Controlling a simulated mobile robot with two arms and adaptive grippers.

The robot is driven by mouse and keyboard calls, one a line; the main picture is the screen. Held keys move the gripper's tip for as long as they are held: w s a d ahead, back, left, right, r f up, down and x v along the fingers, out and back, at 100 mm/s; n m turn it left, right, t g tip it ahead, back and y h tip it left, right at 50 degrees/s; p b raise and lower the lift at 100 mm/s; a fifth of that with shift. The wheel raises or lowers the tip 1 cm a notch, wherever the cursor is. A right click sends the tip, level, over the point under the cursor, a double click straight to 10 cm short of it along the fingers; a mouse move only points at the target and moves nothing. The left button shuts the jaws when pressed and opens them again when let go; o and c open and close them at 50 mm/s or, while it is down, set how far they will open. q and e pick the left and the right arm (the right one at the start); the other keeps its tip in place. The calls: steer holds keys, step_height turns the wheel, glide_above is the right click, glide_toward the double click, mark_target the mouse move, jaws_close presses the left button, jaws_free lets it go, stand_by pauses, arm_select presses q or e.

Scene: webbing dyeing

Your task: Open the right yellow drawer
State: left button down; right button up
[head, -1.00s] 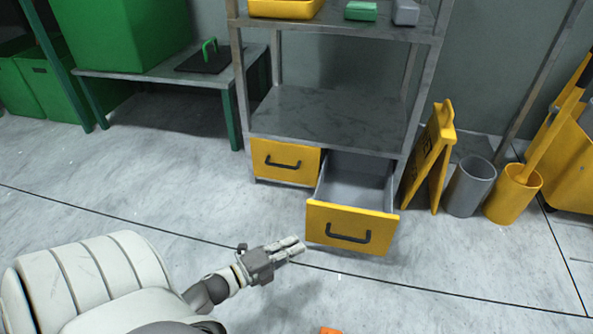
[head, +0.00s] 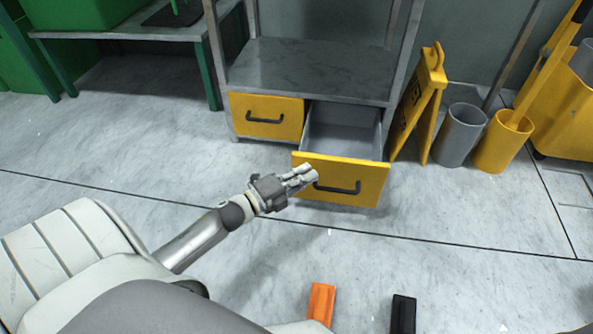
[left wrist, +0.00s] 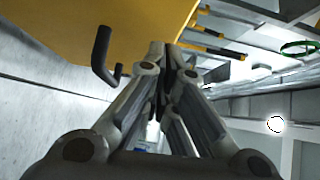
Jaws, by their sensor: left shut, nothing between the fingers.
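The right yellow drawer (head: 345,192) is pulled out from the shelf unit in the head view, and its grey inside shows empty. Its black handle (head: 337,188) is on the front face; the handle also shows in the left wrist view (left wrist: 101,55), beside the fingers. My left gripper (head: 312,175) is shut and empty. It overlaps the left part of the drawer front in the head view, left of the handle; I cannot tell whether it touches. The left yellow drawer (head: 265,117) is closed. My right gripper is not in view.
A grey metal shelf unit (head: 315,68) holds the drawers. A yellow floor sign (head: 420,95), a grey bin (head: 460,135) and a yellow bin (head: 502,140) stand to its right. Orange (head: 321,302) and black (head: 403,313) objects show at the bottom. The floor before the drawers is mostly clear.

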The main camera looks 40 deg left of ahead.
mark_target(310, 161)
arm_select(q)
steer(key=shift+w+a, duration=0.3)
steer(key=shift+w, duration=0.2)
steer(key=shift+w+a, duration=0.4)
steer(key=shift+w, duration=0.45)
steer(key=shift+w+a, duration=0.35)
steer(key=shift+w, duration=0.45)
steer(key=shift+s, duration=0.1)
